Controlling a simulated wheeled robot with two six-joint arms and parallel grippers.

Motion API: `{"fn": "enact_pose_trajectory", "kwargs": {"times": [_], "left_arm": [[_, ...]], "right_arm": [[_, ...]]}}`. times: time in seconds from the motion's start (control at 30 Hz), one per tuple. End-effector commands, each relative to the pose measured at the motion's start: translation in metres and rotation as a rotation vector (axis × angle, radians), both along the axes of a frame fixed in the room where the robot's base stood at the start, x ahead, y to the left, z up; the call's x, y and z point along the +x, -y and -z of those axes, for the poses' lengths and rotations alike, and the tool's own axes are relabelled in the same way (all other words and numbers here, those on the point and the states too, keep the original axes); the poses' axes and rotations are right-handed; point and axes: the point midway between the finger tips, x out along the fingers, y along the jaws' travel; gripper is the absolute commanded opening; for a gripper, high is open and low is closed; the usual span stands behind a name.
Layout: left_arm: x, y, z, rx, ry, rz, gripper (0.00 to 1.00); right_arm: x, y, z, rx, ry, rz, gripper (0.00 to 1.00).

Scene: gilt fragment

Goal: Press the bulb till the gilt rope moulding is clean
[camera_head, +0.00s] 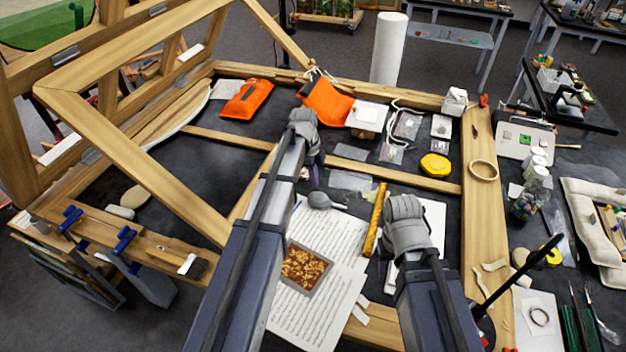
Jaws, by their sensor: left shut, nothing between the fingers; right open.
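The grey bulb (320,200) lies on its side on the upper part of the printed sheets, its thin nozzle pointing right towards the moulding. The gilt rope moulding (376,217) is a narrow golden strip, lying lengthwise just right of the sheets. My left gripper (313,182) points down just behind the bulb and is shut and empty; whether it touches the bulb I cannot tell. My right gripper (405,225) is over the white sheet right of the moulding. It is open, with its fingers mostly hidden under the wrist.
A framed brown-gold speckled panel (304,268) lies on the printed sheets (325,235). A wooden frame beam (130,150) slants across the left. Jars and tools crowd the right side.

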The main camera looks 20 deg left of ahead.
Motion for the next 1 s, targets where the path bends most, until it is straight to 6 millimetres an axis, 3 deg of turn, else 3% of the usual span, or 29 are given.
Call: {"fn": "enact_pose_trajectory", "kwargs": {"times": [0.03,0.2,0.7,1.0], "left_arm": [[0.0,0.001,0.015,0.0,0.0,0.0,0.0],[0.001,0.004,0.032,0.0,0.0,0.0,0.0],[0.001,0.005,0.037,0.0,0.0,0.0,0.0],[0.001,0.005,0.058,0.0,0.0,0.0,0.0]], "right_arm": [[0.0,0.0,0.015,0.0,0.0,0.0,0.5],[0.0,0.0,0.032,0.0,0.0,0.0,0.5],[0.0,0.0,0.037,0.0,0.0,0.0,0.5],[0.0,0.0,0.058,0.0,0.0,0.0,0.5]]}}
